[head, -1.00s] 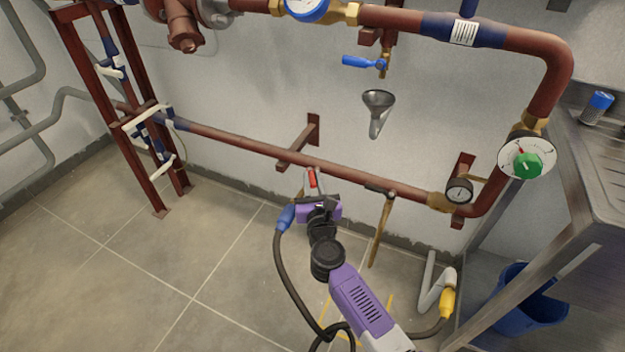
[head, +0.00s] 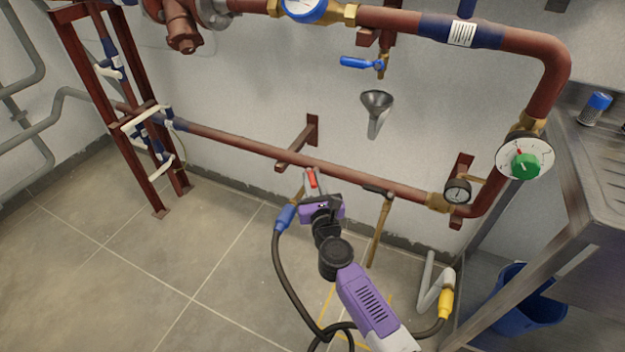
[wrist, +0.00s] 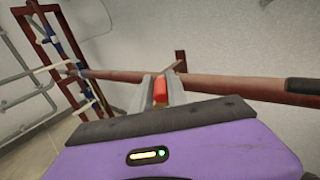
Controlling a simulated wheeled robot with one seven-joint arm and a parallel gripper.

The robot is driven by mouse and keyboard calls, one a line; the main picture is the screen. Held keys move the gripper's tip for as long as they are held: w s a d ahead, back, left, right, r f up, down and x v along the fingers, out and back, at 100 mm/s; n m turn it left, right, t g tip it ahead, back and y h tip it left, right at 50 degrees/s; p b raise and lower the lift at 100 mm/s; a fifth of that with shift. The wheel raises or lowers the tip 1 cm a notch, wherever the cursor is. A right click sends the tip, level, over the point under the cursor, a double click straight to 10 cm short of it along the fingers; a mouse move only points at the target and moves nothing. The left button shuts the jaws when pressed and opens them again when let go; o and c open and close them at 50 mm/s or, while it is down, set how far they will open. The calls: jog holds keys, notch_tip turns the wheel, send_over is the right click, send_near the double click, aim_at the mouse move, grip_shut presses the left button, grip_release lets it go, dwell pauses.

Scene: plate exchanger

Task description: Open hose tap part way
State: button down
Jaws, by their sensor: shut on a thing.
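The hose tap's red handle (head: 312,179) shows at the lower red-brown pipe, in front of the wall. In the wrist view the red handle (wrist: 160,90) stands between my two grey fingers. My gripper (head: 310,184) is shut on it, the fingers touching its sides. The tap's body is hidden behind my gripper, so how far it is open cannot be told. A dark hose (head: 280,268) with a blue connector (head: 286,216) hangs just left of my gripper. Its other end has a yellow connector (head: 445,301) at a grey drain pipe (head: 427,285).
The lower pipe (head: 240,145) runs close past my gripper. A small gauge (head: 458,191) and a green-knobbed dial (head: 525,164) are to the right. A blue-lever tap (head: 360,62) and funnel (head: 377,104) are above. A steel sink frame (head: 520,285) bounds the right; left floor is clear.

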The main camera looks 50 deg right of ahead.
jog(key=shift+s+d+n+t+y, duration=0.2)
jog(key=shift+n+t+y, duration=0.2)
jog(key=shift+n+y, duration=0.15)
jog(key=c, duration=1.3)
grip_release()
jog(key=v, duration=0.7)
jog(key=shift+s, duration=0.35)
jog(key=shift+a, duration=0.15)
